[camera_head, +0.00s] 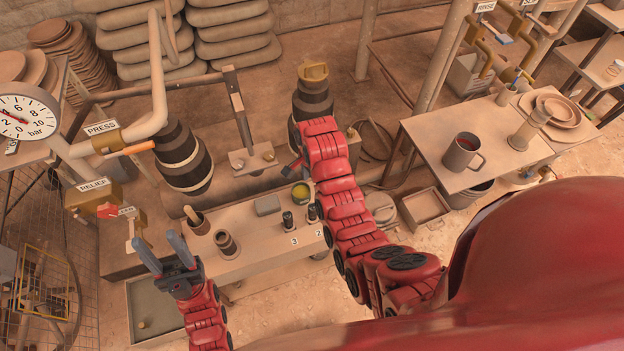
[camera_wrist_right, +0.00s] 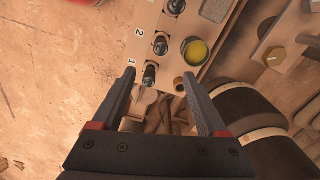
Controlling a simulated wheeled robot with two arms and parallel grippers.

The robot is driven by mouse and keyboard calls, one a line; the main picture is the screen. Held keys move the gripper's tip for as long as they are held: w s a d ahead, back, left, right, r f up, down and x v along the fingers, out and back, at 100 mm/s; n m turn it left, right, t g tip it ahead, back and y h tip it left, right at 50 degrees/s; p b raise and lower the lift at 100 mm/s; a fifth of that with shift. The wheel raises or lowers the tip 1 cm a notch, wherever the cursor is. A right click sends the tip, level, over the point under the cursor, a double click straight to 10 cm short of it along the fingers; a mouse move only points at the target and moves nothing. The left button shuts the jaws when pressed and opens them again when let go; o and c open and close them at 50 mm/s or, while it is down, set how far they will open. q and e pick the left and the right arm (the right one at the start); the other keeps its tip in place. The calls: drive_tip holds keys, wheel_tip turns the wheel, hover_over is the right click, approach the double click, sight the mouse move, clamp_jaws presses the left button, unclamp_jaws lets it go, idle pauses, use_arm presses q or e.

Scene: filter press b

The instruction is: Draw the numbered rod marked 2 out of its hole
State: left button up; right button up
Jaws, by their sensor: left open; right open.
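The rod marked 2 (camera_head: 312,212) stands in the front bench beside its label, a dark knurled top showing. In the right wrist view the rod marked 2 (camera_wrist_right: 160,45) lies just beyond the fingertips. The rod marked 1 (camera_wrist_right: 150,76) shows between the open fingers of my right gripper (camera_wrist_right: 159,73); I cannot tell its depth from them. The rod marked 3 (camera_head: 287,221) stands left of rod 2 and also shows in the wrist view (camera_wrist_right: 176,6). In the head view my right arm hides rod 1 and most of my right gripper. My left gripper (camera_head: 158,240) is open and empty at the bench's left.
A yellow-topped tin (camera_head: 301,193), a grey block (camera_head: 267,205), a brown cup (camera_head: 226,243) and a tool holder (camera_head: 197,222) share the bench (camera_head: 258,240). Dark cylinders (camera_head: 182,157) stand behind it. A table (camera_head: 440,130) with a mug (camera_head: 462,153) is at right.

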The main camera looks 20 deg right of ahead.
drive_tip(key=b, duration=0.8)
hover_over(312, 207)
wheel_tip(312, 207, down, 9)
drive_tip(key=shift+r, duration=0.1)
wheel_tip(312, 207, down, 8)
drive_tip(key=shift+p, duration=0.5)
clamp_jaws()
